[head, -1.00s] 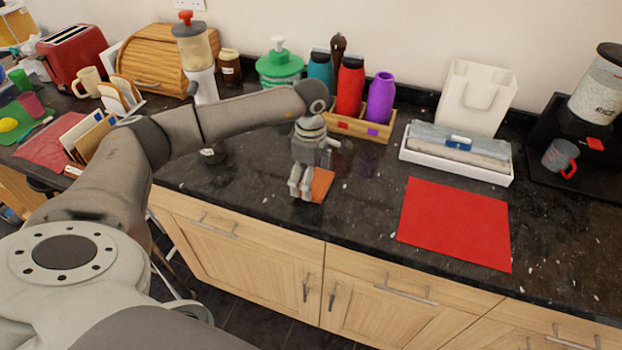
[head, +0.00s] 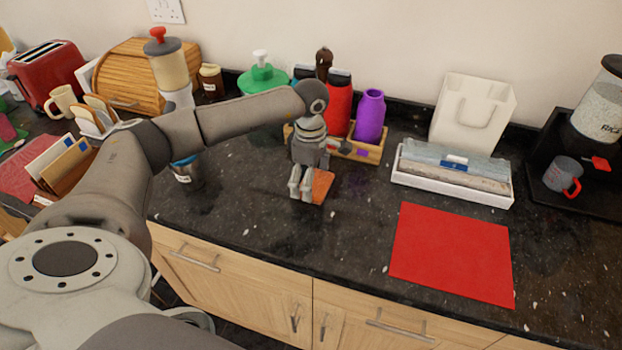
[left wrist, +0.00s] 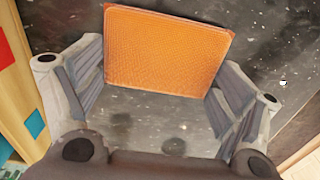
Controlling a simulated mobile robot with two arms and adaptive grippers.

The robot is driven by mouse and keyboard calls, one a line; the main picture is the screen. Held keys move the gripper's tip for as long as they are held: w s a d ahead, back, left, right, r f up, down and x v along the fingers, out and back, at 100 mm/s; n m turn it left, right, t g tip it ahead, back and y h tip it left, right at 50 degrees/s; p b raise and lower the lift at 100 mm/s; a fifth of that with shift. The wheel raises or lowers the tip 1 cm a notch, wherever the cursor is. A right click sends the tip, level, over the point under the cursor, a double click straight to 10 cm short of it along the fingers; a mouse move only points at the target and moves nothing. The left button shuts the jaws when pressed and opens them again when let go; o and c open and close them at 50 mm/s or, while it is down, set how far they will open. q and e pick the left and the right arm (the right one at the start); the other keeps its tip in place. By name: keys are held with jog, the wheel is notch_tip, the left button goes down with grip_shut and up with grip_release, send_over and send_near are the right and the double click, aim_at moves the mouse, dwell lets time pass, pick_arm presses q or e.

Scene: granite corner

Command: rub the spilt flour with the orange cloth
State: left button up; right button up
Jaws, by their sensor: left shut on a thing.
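My left gripper (head: 300,190) is low over the dark granite counter, in front of the wooden caddy. It is shut on the orange cloth (head: 321,187), a flat square pad. In the left wrist view the cloth (left wrist: 168,50) sits between the two fingers (left wrist: 163,66), one at each side. The counter around it shows pale specks and a greyish haze. I cannot tell spilt flour from the stone's own flecks and shine. What lies under the cloth is hidden. My right gripper is not in view.
Close behind the gripper stands the caddy (head: 368,154) with a red bottle (head: 338,108) and a purple bottle (head: 370,117). A metal cup (head: 187,172) stands to its left, partly behind my arm. A red mat (head: 453,252) lies to the right. Counter between gripper and mat is clear.

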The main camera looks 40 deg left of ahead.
pick_arm(q)
jog(key=r, duration=0.1)
jog(key=r+p, duration=0.1)
jog(key=r, duration=0.3)
jog(key=shift+s+d+p, duration=0.1)
jog(key=shift+s+p, duration=0.25)
jog(key=shift+p, duration=0.05)
jog(key=shift+r, duration=0.3)
jog(key=shift+w+r+p, duration=0.2)
jog(key=shift+r+p, duration=0.75)
jog(key=shift+r, duration=0.35)
jog(key=shift+s, duration=0.1)
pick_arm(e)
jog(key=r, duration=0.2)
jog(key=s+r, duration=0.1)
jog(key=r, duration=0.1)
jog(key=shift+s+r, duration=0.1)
